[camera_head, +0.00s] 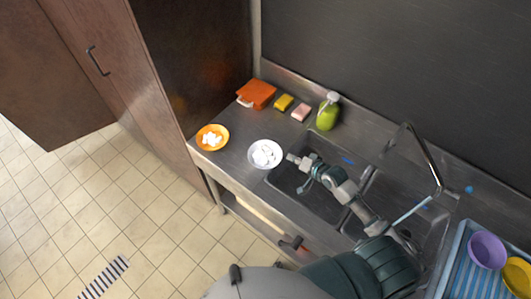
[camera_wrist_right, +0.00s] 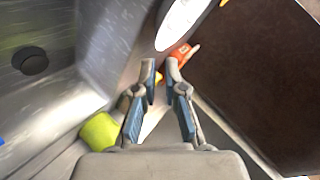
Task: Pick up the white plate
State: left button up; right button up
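The white plate (camera_head: 265,154) lies on the steel counter just left of the sink, with white pieces on it. Its edge also shows at the top of the right wrist view (camera_wrist_right: 182,22). My right gripper (camera_head: 297,160) is over the sink's left edge, just right of the plate and apart from it. In the wrist view its two fingers (camera_wrist_right: 161,72) stand apart with nothing between them. My left gripper is not in view.
An orange-yellow plate (camera_head: 207,145) with white pieces lies left of the white one. Behind are an orange box (camera_head: 257,94), a yellow sponge (camera_head: 284,102), a pink sponge (camera_head: 301,113) and a green bottle (camera_head: 327,117). The tap (camera_head: 428,160) rises at right, near a blue rack (camera_head: 457,262).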

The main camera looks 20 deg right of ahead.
aim_at(276, 150)
jog(key=shift+x, duration=3.65)
jog(key=shift+f, duration=0.15)
grip_shut()
jog(key=shift+w, duration=0.1)
